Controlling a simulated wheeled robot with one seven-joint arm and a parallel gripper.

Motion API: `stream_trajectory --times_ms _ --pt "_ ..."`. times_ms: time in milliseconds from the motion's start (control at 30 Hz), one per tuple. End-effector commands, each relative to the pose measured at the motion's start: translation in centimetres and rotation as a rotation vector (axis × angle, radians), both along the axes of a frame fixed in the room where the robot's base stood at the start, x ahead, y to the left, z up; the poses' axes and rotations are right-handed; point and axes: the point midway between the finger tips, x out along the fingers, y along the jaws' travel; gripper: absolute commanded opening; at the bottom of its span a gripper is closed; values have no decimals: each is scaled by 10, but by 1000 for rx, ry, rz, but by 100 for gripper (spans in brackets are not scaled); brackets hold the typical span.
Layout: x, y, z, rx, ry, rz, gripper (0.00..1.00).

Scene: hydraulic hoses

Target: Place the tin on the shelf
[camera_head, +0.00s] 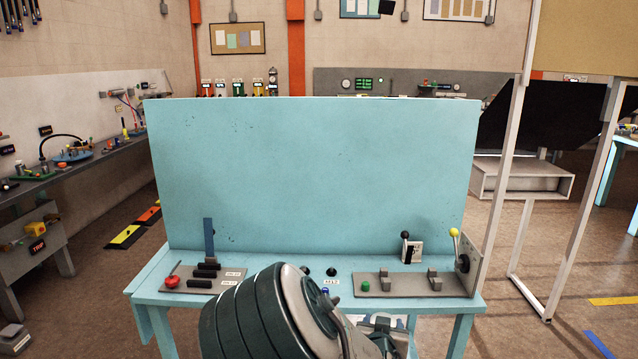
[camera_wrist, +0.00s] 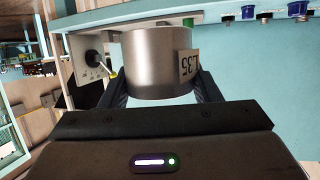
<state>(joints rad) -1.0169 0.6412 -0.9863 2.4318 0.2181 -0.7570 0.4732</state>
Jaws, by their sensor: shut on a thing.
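The tin (camera_wrist: 155,65) is a plain grey metal cylinder with a white label printed with dark characters, which read upside down in the wrist view. My gripper (camera_wrist: 158,88) is shut on it, with a dark finger on each side. In the head view my arm covers the lower middle, and I cannot make out the tin there. I cannot tell which surface is the shelf. A light blue bench (camera_head: 147,285) with a tall back panel (camera_head: 310,170) stands in front of me.
The bench carries a lever with a yellow knob (camera_head: 454,233), a black-knobbed lever (camera_head: 405,236), a red knob (camera_head: 172,281) and a green button (camera_head: 338,286). The yellow-knobbed lever (camera_wrist: 113,75) appears close to the tin in the wrist view. A white frame (camera_head: 500,190) stands at right.

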Motion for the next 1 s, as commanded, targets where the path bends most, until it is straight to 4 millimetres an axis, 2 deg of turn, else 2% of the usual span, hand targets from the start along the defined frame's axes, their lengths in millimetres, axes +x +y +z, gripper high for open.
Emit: stream_trajectory --times_ms 367,733,900,1000 --pt "10 -5 -32 0 2 78 28" --pt "17 -4 -89 2 1 221 28" --pt "17 -2 -100 2 0 256 28" --pt "13 -1 -100 1 -1 265 28"
